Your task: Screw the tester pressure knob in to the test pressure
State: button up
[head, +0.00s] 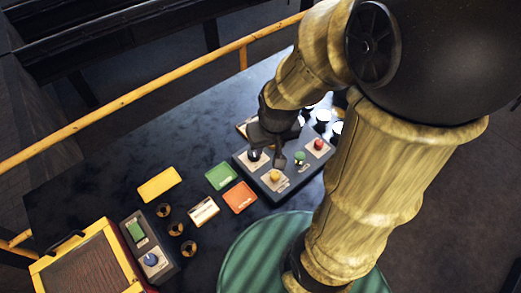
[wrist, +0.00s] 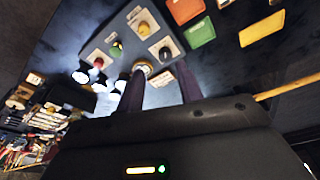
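I cannot read the labels, so I cannot tell which is the tester pressure knob. My gripper (head: 280,158) is over this panel, pointing down. In the wrist view its two fingers (wrist: 161,72) are apart with nothing clearly held.
Yellow (head: 158,184), green (head: 221,176) and orange (head: 240,197) trays and several brass rings lie between. A yellow rail (head: 130,98) runs along the table's far edge.

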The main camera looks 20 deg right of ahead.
aim_at(254, 152)
jog(key=o, duration=0.6)
jog(key=shift+w+f, duration=0.1)
jog(key=shift+w, duration=0.1)
jog(key=shift+o, duration=0.2)
jog(key=w+f+n+g+b, duration=0.1)
jog(key=w+f+n+b, duration=0.2)
jog(key=w, duration=0.4)
jog(key=w+f+n+g+b, duration=0.1)
jog(key=w+f+n+b, duration=0.1)
jog(key=w, duration=0.5)
notch_tip(254, 152, down, 2)
jog(key=shift+w+d+f+n+b, duration=0.15)
jog(key=shift+n+b, duration=0.25)
jog(key=shift+b, duration=0.2)
jog(key=shift+g, duration=0.3)
jog(key=f, duration=0.5)
jog(key=f+p, duration=0.1)
jog(key=f, duration=0.5)
jog(key=f+p, duration=0.1)
jog(key=f, duration=0.4)
jog(key=shift+w+f, duration=0.15)
jog(key=shift+w, duration=0.15)
jog(key=shift+w+f+n, duration=0.15)
jog(key=shift+f+n, duration=0.15)
jog(key=shift+f, duration=0.25)
